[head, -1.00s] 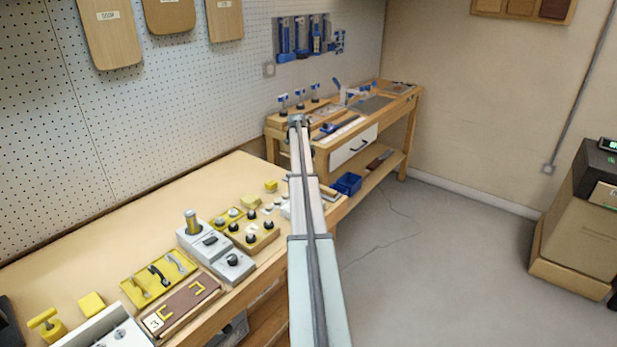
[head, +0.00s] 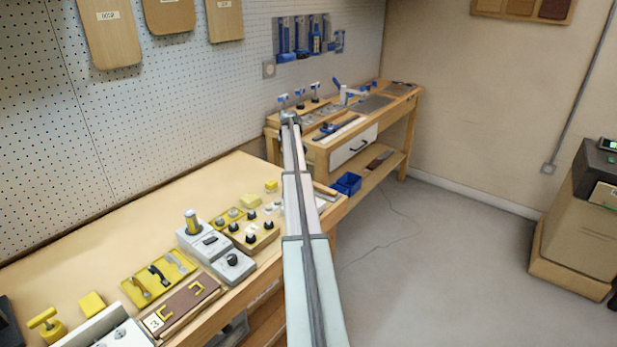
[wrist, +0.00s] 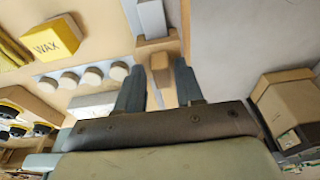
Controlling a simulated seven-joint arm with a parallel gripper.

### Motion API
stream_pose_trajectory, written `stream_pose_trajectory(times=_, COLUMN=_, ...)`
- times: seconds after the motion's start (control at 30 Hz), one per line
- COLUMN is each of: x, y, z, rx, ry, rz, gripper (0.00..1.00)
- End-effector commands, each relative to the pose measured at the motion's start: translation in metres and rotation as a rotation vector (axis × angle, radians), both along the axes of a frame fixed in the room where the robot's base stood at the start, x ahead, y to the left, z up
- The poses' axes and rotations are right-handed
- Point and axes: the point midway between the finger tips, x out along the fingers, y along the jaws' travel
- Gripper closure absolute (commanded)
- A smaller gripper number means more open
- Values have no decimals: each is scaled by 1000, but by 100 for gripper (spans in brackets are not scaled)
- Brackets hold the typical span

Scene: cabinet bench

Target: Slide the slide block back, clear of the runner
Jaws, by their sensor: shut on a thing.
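In the wrist view my gripper (wrist: 159,75) is closed about a brown, tapered wooden piece (wrist: 160,68), which I take to be the slide block or its handle. One dark finger stands on each side of it. A pale grey bar (wrist: 150,18), apparently the runner, lies straight beyond it near the bench edge. The fingers and the near edge of the gripper body hide part of the block, and I cannot tell how far it overlaps the runner. In the head view my arm hides the gripper and the block.
A yellow WAX box (wrist: 54,38) and a row of round pale knobs (wrist: 85,78) lie left of the gripper. Black knobs on a yellow-and-wood fixture (head: 250,237) stand further left. Open floor (head: 430,270) lies right of the bench. A cardboard box (wrist: 285,105) shows at right.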

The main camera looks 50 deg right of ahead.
Motion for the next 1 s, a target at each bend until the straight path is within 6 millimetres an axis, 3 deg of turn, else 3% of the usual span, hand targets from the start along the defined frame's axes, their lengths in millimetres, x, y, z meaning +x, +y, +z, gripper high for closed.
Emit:
stream_pose_trajectory(times=0.03, x=1, y=-3, z=-12, rx=0, ry=0, rz=-2, gripper=90)
stream_pose_trajectory(times=0.43, x=3, y=-3, z=-12, rx=-1, ry=1, rz=-2, gripper=90)
stream_pose_trajectory(times=1.0, x=25, y=-4, z=-12, rx=-1, ry=1, rz=-2, gripper=90)
